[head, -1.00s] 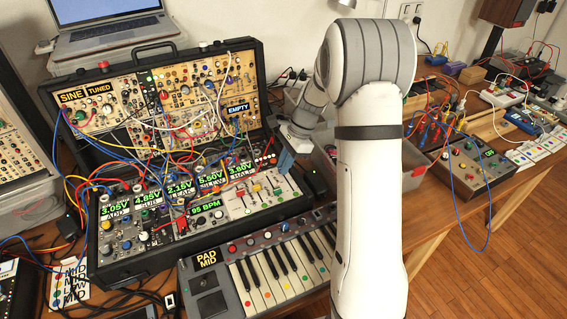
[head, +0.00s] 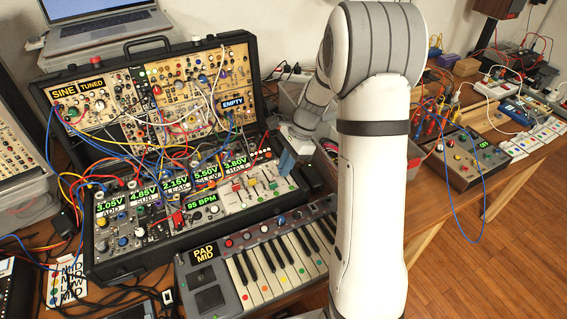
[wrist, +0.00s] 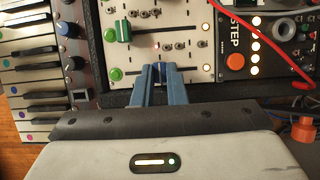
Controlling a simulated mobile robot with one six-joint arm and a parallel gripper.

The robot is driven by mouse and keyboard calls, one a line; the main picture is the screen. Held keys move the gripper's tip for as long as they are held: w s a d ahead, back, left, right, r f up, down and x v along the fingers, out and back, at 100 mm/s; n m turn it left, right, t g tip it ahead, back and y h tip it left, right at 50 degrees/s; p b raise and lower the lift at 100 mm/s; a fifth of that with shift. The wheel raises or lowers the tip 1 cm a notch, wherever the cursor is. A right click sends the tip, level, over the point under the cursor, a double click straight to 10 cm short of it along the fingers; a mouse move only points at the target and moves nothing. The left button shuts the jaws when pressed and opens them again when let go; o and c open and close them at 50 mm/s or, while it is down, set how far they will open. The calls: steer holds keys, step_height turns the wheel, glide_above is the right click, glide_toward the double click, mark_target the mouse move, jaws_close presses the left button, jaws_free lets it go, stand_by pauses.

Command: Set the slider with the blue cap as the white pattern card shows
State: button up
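The slider panel (head: 262,198) has red, green and other coloured caps at the right of the lower black case. The blue cap (wrist: 158,72) shows in the wrist view between the fingertips of my gripper (wrist: 158,76). The fingers are close together, one on each side of the cap, and appear shut on it. In the head view my gripper (head: 288,160) is over the panel's right side and hides the cap there. A white card (head: 68,284) with words such as MID and LOW and coloured marks lies left of the case.
A green cap (wrist: 124,31) sits beside the blue one in the wrist view. Patch cables (head: 150,150) hang over the case's left and middle. A keyboard (head: 265,265) stands in front. A red cable (wrist: 262,42) crosses the neighbouring module. White cards with coloured dots (head: 530,140) lie far right.

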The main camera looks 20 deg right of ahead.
mark_target(294, 170)
steer(key=o, duration=0.5)
steer(key=v, duration=0.7)
steer(key=shift+d+r, duration=0.2)
steer(key=shift+r, duration=0.15)
steer(key=s+a+r+n+t+h+p, duration=0.1)
steer(key=s+r+n, duration=0.2)
steer(key=s+n, duration=0.2)
steer(key=s+a+r+n+t+h+p, duration=0.1)
steer(key=s+n, duration=0.4)
steer(key=s, duration=0.5)
steer(key=s+a+r+n+t+h+p, duration=0.1)
steer(key=s+r+n, duration=0.3)
steer(key=s, duration=0.4)
steer(key=shift+a+r+n+h, duration=0.4)
steer(key=shift+a+n+h, duration=0.35)
steer(key=shift+n, duration=0.15)
